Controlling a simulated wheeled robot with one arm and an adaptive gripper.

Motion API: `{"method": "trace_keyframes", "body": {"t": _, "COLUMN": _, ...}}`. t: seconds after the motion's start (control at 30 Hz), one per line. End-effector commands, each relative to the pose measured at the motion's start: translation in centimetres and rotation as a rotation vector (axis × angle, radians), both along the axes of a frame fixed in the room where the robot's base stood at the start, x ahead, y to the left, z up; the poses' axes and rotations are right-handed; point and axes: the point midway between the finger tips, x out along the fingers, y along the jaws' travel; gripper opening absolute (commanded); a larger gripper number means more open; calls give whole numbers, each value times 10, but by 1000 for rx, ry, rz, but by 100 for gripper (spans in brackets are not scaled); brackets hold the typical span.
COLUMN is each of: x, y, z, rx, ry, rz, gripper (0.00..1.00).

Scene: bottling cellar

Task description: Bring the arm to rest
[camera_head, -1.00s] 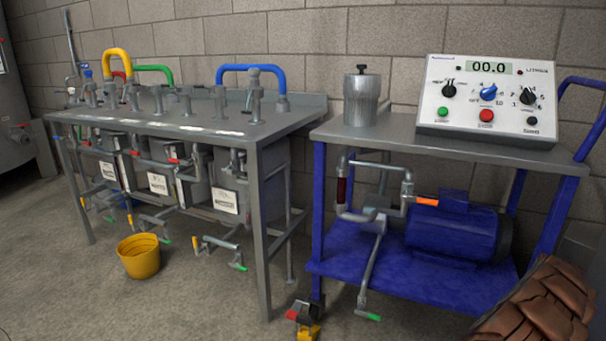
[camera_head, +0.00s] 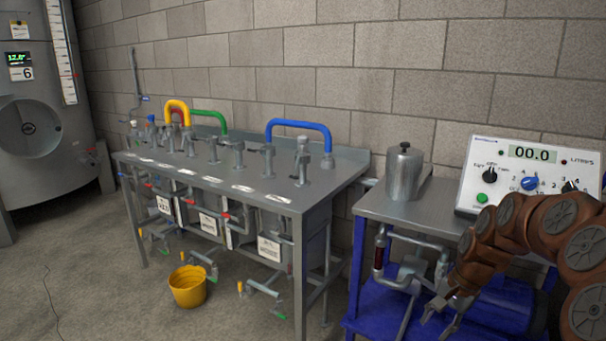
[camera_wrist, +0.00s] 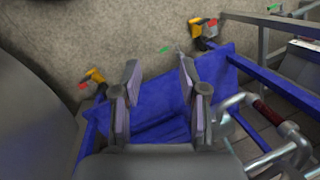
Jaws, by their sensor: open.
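My arm, brown and jointed, reaches in from the right in the head view and is bent, covering part of the blue cart and the lower right of the control box. My gripper (camera_head: 441,317) hangs low at the arm's left end, in front of the cart's pipes. In the wrist view my gripper (camera_wrist: 160,78) shows two fingers spread apart with nothing between them. Beyond them lies the cart's blue lower shelf (camera_wrist: 158,112). I cannot tell how far the fingertips are from the pipes.
The cart top bears a metal canister (camera_head: 404,176) and a white control box (camera_head: 517,167) reading 00.0. A grey valve table (camera_head: 330,188) stands left of it, with a yellow bucket (camera_head: 188,287) on the floor. A steel tank (camera_head: 50,120) stands far left.

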Motion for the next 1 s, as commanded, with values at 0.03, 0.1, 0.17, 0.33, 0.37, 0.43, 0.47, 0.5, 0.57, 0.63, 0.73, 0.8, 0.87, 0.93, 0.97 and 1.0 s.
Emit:
{"method": "trace_keyframes", "body": {"t": 0.03, "x": -10, "y": 16, "z": 32, "rx": -7, "ry": -3, "rz": 58, "gripper": 43}}
{"method": "trace_keyframes", "body": {"t": 0.1, "x": -24, "y": 35, "z": 57, "rx": -15, "ry": -8, "rz": 131, "gripper": 43}}
{"method": "trace_keyframes", "body": {"t": 0.17, "x": -37, "y": 49, "z": 76, "rx": -23, "ry": -8, "rz": 193, "gripper": 43}}
{"method": "trace_keyframes", "body": {"t": 0.33, "x": -79, "y": 85, "z": 129, "rx": -51, "ry": -7, "rz": 359, "gripper": 43}}
{"method": "trace_keyframes", "body": {"t": 0.37, "x": -87, "y": 90, "z": 137, "rx": -56, "ry": -4, "rz": 386, "gripper": 43}}
{"method": "trace_keyframes", "body": {"t": 0.43, "x": -106, "y": 101, "z": 157, "rx": -68, "ry": -1, "rz": 448, "gripper": 43}}
{"method": "trace_keyframes", "body": {"t": 0.47, "x": -114, "y": 105, "z": 165, "rx": -75, "ry": -1, "rz": 474, "gripper": 43}}
{"method": "trace_keyframes", "body": {"t": 0.5, "x": -125, "y": 110, "z": 174, "rx": -82, "ry": 4, "rz": 509, "gripper": 43}}
{"method": "trace_keyframes", "body": {"t": 0.57, "x": -142, "y": 117, "z": 189, "rx": -92, "ry": 10, "rz": 557, "gripper": 43}}
{"method": "trace_keyframes", "body": {"t": 0.63, "x": -162, "y": 124, "z": 206, "rx": -107, "ry": 15, "rz": 611, "gripper": 43}}
{"method": "trace_keyframes", "body": {"t": 0.73, "x": -192, "y": 131, "z": 228, "rx": -125, "ry": 27, "rz": 682, "gripper": 43}}
{"method": "trace_keyframes", "body": {"t": 0.8, "x": -212, "y": 134, "z": 242, "rx": -137, "ry": 36, "rz": 729, "gripper": 43}}
{"method": "trace_keyframes", "body": {"t": 0.87, "x": -230, "y": 136, "z": 253, "rx": -148, "ry": 45, "rz": 767, "gripper": 43}}
{"method": "trace_keyframes", "body": {"t": 0.93, "x": -249, "y": 138, "z": 266, "rx": -158, "ry": 53, "rz": 808, "gripper": 43}}
{"method": "trace_keyframes", "body": {"t": 0.97, "x": -258, "y": 138, "z": 271, "rx": -163, "ry": 57, "rz": 823, "gripper": 43}}
{"method": "trace_keyframes", "body": {"t": 1.0, "x": -269, "y": 138, "z": 277, "rx": -168, "ry": 64, "rz": 844, "gripper": 43}}
